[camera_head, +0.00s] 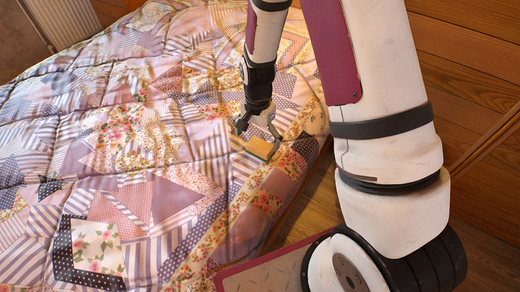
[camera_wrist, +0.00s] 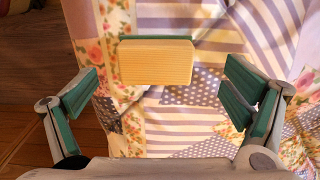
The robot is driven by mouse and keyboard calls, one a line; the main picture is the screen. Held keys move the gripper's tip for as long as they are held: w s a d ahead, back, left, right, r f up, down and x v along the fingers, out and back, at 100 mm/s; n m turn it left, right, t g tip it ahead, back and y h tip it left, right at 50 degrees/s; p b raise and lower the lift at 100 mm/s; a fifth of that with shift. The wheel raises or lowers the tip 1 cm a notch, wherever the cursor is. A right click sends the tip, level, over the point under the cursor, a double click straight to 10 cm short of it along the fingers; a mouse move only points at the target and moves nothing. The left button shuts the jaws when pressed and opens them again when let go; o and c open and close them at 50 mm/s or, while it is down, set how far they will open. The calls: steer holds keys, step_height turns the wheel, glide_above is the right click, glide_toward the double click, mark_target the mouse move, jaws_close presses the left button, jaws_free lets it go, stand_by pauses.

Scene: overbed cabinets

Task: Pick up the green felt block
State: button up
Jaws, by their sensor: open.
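The block (camera_head: 262,148) lies on the patchwork quilt near the bed's right edge. In the wrist view the block (camera_wrist: 156,62) shows a pale wood-coloured face, with a strip of green along its far edge. Most of its green side is hidden. My gripper (camera_head: 256,134) points down just over the block, fingers spread. In the wrist view my gripper (camera_wrist: 162,88) has its green-padded fingers apart, one on each side and nearer the camera than the block. Neither finger visibly touches it, and nothing is between the pads.
The quilt (camera_head: 110,130) covers the bed and is slightly wrinkled, with wide free room left of the block. The bed's edge drops to a wooden floor (camera_head: 318,205) at the right. Wooden panelling (camera_head: 465,60) stands behind my arm. A radiator (camera_head: 37,25) is at the top left.

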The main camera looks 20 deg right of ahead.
mark_target(260, 145)
steer(key=f, duration=0.1)
steer(key=f+b, duration=0.1)
steer(key=f, duration=0.2)
steer(key=shift+s+d+f+b, duration=0.1)
steer(key=shift+d+b, duration=0.2)
steer(key=shift+b, duration=0.05)
steer(key=c, duration=1.5)
steer(key=shift+o, duration=0.2)
steer(key=shift+r, duration=0.2)
steer(key=shift+r+p, duration=0.3)
step_height(260, 145, up, 3)
steer(key=shift+r+p, duration=0.1)
steer(key=shift+p, duration=0.7)
steer(key=s+p, duration=0.1)
steer(key=s, duration=0.3)
steer(key=s+d+p, duration=0.1)
steer(key=s, duration=0.4)
steer(key=s+r+p, duration=0.1)
steer(key=s, duration=0.3)
steer(key=shift+s+d, duration=0.2)
steer(key=shift+s, duration=0.15)
steer(key=s+p, duration=0.2)
steer(key=p, duration=0.3)
steer(key=shift+d+p, duration=0.1)
steer(key=shift+p, duration=0.2)
